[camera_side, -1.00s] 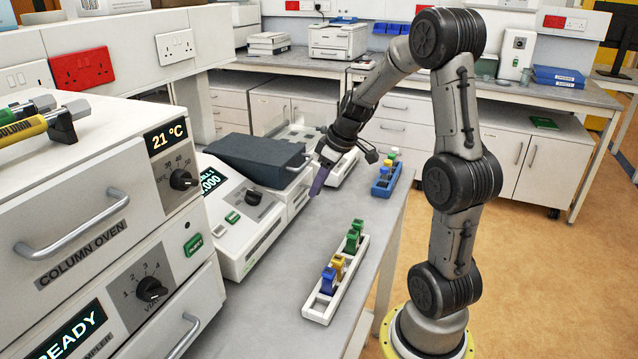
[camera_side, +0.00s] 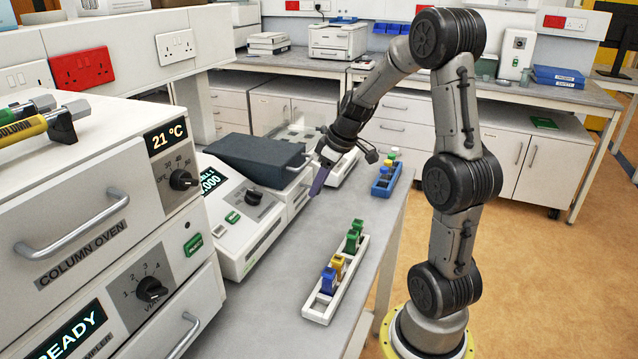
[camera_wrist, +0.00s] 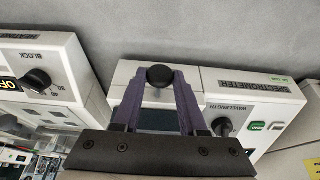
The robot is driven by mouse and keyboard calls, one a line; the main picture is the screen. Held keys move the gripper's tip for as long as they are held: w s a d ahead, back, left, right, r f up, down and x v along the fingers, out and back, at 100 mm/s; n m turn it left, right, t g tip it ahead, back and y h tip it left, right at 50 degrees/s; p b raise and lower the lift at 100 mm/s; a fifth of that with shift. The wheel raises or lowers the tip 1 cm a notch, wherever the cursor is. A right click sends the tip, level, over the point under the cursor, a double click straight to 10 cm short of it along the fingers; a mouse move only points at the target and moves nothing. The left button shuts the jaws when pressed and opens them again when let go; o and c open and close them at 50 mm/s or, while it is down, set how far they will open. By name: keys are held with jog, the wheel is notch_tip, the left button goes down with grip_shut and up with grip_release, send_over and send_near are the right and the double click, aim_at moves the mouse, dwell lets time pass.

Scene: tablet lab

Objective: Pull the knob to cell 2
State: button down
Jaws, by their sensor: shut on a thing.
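A black round knob (camera_wrist: 159,76) on the front of the spectrometer shows in the wrist view between the tips of my gripper (camera_wrist: 157,80). The purple fingers are shut on it. In the side view my gripper (camera_side: 318,182) points down at the right side of the spectrometer (camera_side: 232,262) and hides the knob. The spectrometer is white with a dark grey lid (camera_side: 256,158), which is closed. Its display (camera_side: 211,181) appears to read CELL 1 with a number below, partly cut off by the column oven. A black wavelength dial (camera_wrist: 222,126) sits beside the fingers.
A white rack (camera_side: 320,313) with blue, yellow and green holders stands on the bench in front. A blue rack (camera_side: 384,184) stands farther back. The column oven (camera_side: 85,215) fills the left side. Bench between the spectrometer and white rack is clear.

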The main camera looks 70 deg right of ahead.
jog(key=s, duration=0.3)
jog(key=shift+s+r, duration=0.1)
jog(key=shift+s, duration=0.3)
jog(key=shift+c, duration=2.2)
grip_release()
jog(key=v, duration=1.3)
jog(key=shift+s+r, duration=0.2)
jog(key=shift+r, duration=0.1)
jog(key=shift+w+a, duration=0.1)
